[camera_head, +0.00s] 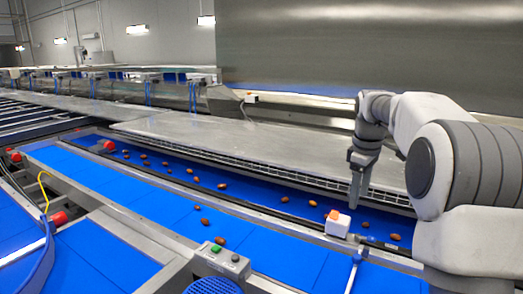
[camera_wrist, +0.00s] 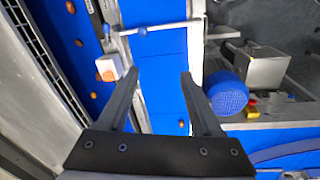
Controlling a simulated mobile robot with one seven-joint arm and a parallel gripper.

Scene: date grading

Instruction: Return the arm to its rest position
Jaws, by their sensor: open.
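My arm reaches in from the right side of the head view, bent, with my gripper (camera_head: 356,190) pointing down above the far edge of the blue belt (camera_head: 265,200). In the wrist view, the two fingers of my gripper (camera_wrist: 160,75) stand wide apart. Several brown dates (camera_head: 222,186) lie scattered along the belt, and some show at the left of the wrist view (camera_wrist: 79,43).
A white box with an orange top (camera_head: 338,224) stands on the rail close to my gripper. A control box with buttons (camera_head: 215,262) is at the front. A flat metal ledge (camera_head: 230,138) runs behind the belt, below a large steel panel (camera_head: 360,50).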

